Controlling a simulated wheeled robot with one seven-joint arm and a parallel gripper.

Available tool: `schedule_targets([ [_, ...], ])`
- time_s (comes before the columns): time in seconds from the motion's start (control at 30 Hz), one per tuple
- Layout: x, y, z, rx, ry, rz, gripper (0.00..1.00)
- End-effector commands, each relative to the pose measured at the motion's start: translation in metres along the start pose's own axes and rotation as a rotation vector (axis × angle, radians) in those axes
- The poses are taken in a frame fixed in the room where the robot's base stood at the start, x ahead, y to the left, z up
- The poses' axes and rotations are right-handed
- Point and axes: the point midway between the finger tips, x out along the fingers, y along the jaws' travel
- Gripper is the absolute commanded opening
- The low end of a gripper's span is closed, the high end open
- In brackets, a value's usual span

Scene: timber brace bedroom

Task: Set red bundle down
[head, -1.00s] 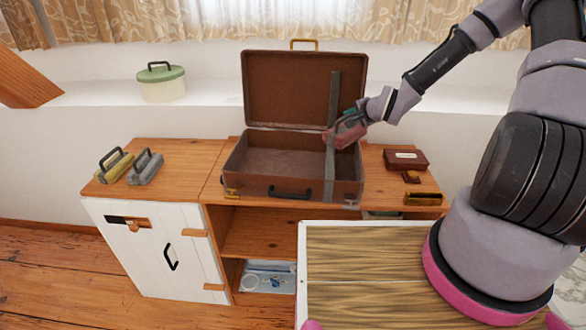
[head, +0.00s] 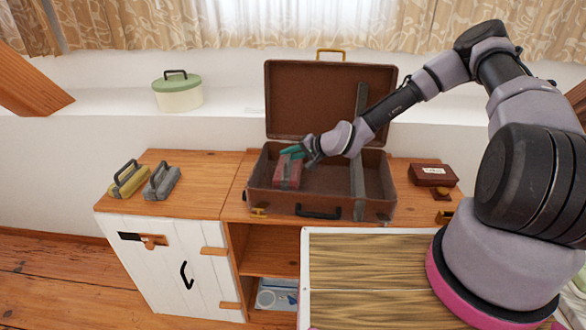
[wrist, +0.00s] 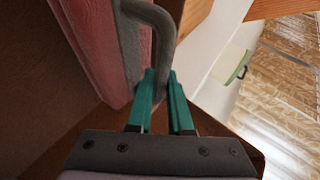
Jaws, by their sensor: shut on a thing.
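The red bundle (head: 287,172) is in the left part of the open brown suitcase (head: 268,196), near its left wall. My gripper (head: 297,152) is at the top of the bundle, shut on its grey handle. In the wrist view, the teal fingers of my gripper (wrist: 160,100) close around the handle, and the red side of the bundle (wrist: 95,40) shows at upper left. I cannot tell whether the bundle's underside touches the suitcase floor. A grey strap (head: 358,150) runs down the suitcase lid and across its right part.
A yellow bundle (head: 129,182) and a grey bundle (head: 162,184) stand on the cabinet top at left. A dark red box (head: 433,175) lies right of the suitcase. A green-lidded pot (head: 178,93) stands on the ledge behind. The suitcase's right part looks empty.

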Motion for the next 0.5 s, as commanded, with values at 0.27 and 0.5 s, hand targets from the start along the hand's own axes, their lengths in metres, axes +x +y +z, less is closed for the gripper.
schedule_targets([
  [0.27, 0.016, 0.026, 0.007, 0.004, 0.000, 0.001, 0.00],
  [0.5, 0.023, 0.037, 0.009, -0.001, 0.002, -0.001, 0.00],
])
